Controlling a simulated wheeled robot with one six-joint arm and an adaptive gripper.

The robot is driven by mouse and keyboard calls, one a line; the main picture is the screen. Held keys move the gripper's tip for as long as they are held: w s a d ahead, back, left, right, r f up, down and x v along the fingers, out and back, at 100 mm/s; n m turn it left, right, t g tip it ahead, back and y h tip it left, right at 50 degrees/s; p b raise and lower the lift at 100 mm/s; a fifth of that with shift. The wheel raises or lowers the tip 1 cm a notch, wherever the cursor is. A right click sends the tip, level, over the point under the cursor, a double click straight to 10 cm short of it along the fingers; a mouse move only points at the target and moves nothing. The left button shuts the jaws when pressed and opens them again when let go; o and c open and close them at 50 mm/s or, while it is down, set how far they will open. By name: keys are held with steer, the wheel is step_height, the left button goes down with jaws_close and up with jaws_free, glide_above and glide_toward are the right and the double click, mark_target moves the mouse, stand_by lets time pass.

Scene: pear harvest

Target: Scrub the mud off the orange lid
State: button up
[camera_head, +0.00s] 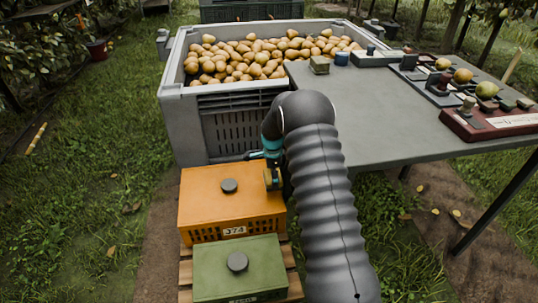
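My gripper (272,178) is low at the lid's right edge, mostly hidden behind my dark ribbed arm. Teal parts and a small dark and yellowish piece show there. I cannot tell whether that piece is a held tool or part of my gripper, nor whether it touches the lid.
A green-lidded crate (215,270) stands in front of the orange one, on a wooden pallet (186,268). A grey bin (185,130) full of pears is behind. A grey table (390,120) at right bears a small block (319,65), scales and pears. Grass lies open at left.

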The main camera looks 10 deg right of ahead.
steer(key=shift+r+p, duration=0.75)
steer(key=shift+r, duration=1.2)
